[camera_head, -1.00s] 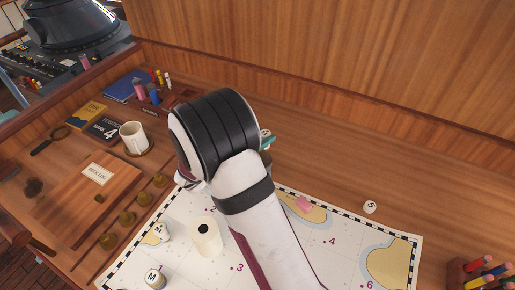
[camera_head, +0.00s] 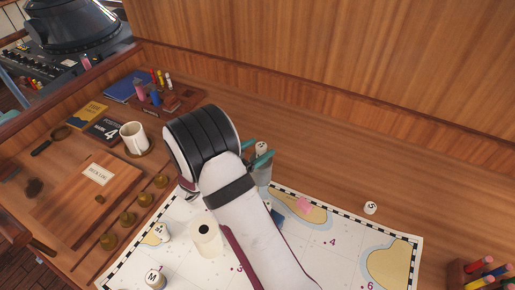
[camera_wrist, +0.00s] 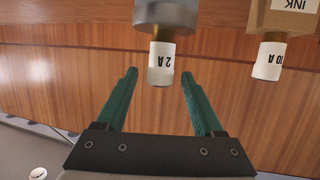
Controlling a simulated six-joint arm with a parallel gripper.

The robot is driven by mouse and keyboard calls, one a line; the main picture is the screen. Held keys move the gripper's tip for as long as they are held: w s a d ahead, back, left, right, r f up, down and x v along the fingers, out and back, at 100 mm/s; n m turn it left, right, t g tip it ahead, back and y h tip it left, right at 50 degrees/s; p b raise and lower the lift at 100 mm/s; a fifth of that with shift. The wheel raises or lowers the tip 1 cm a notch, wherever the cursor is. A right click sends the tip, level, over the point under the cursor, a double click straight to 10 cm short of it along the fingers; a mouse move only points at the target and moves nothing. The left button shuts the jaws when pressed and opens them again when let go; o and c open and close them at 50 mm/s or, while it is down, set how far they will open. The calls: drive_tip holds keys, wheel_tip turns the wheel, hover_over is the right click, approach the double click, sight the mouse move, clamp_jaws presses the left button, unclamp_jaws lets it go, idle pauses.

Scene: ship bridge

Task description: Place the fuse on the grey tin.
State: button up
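A white fuse marked 2 A (camera_wrist: 162,62) shows upside down in the wrist view. Its brass end meets the face of the grey tin (camera_wrist: 168,14), and it appears to stand on the tin. In the head view the fuse (camera_head: 261,147) shows above the tin (camera_head: 263,174), by my green fingers. My gripper (camera_wrist: 158,72) is open. Its fingertips lie either side of the fuse's far end, with a gap on both sides. Part of the tin is hidden behind the arm in the head view.
A second fuse marked 10 A (camera_wrist: 269,60) is at a tan INK box (camera_wrist: 284,16) in the wrist view. A white roll (camera_head: 205,237) and small marked pieces stand on the chart (camera_head: 330,262). A mug (camera_head: 133,137) stands left. A wood panel (camera_head: 330,80) rises behind.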

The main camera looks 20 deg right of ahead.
drive_tip(key=shift+r, duration=0.2)
drive_tip(key=v, duration=1.2)
drive_tip(key=s+d+r+g+y, duration=0.2)
drive_tip(key=s+d+g, duration=0.3)
drive_tip(key=s, duration=0.3)
drive_tip(key=s+d+r+g+y, duration=0.2)
drive_tip(key=s+d+r+g, duration=0.15)
drive_tip(key=s, duration=0.45)
drive_tip(key=s+a+n+y, duration=0.6)
drive_tip(key=s+a+y, duration=0.3)
drive_tip(key=s, duration=0.3)
drive_tip(key=shift+r+y, duration=0.15)
drive_tip(key=shift+y, duration=0.45)
